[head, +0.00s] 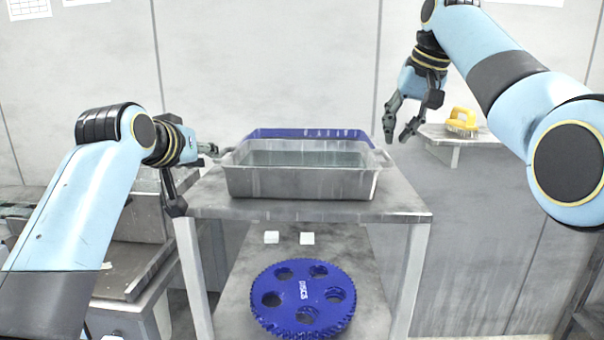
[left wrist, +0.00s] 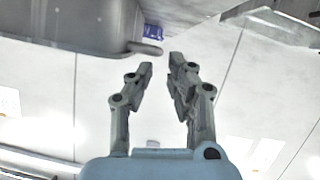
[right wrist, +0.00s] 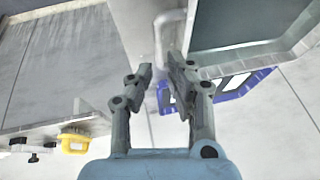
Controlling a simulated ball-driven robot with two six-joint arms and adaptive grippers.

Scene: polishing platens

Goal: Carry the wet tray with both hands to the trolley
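The wet tray (head: 300,184), a grey metal tub with liquid in it, stands level on a grey table (head: 310,209). My left gripper (head: 211,149) is at the tray's left end, close to the left handle (left wrist: 146,48). In the left wrist view its fingers (left wrist: 160,64) are apart and empty, with the handle just beyond the tips. My right gripper (head: 399,134) hangs open and empty above and right of the tray's right end. In the right wrist view the right handle (right wrist: 166,32) lies beyond its fingertips. I cannot identify a trolley.
A blue rack (head: 310,133) stands directly behind the tray. A blue disc carrier (head: 304,315) and two small white blocks (head: 289,238) lie below the tabletop. A yellow-handled brush (head: 463,120) sits on a ledge at right. A grey bench (head: 130,275) stands at left.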

